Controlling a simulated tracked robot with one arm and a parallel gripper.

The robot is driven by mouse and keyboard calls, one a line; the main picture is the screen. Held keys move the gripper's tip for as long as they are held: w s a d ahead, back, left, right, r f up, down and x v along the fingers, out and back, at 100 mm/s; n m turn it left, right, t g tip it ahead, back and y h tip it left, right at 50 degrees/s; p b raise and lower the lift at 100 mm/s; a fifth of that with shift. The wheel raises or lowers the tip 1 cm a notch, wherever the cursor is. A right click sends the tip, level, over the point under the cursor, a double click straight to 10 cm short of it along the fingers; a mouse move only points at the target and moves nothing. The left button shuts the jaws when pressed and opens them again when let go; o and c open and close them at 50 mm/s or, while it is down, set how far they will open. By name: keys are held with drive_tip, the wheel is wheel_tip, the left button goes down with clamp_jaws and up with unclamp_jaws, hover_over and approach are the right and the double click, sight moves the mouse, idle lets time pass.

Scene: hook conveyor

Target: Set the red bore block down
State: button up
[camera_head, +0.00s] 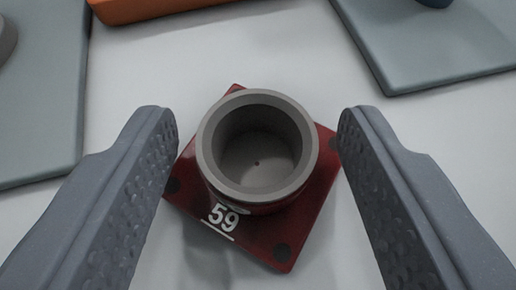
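The red bore block (290,225) is a dark red square plate marked "59", with a round grey hollow cup (207,150) standing up from its middle. It rests turned at an angle on the pale surface, in the centre of the view. My gripper (258,125) is open, with one grey finger on each side of the block. Gaps show between the fingers and the cup. The plate's left and right corners come close to the fingers, and I cannot tell whether they touch.
The pale surface (250,50) around the block is clear. A grey-green mat (40,110) lies at the left and another (440,50) at the upper right, with a dark object on its far edge. An orange bar (140,8) crosses the top left.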

drive_tip(key=shift+r, duration=0.15)
drive_tip(key=p+v, duration=0.2)
drive_tip(key=v, duration=0.8)
drive_tip(key=shift+s+r, duration=0.15)
drive_tip(key=shift+v, duration=0.8)
drive_tip(key=shift+s, duration=0.1)
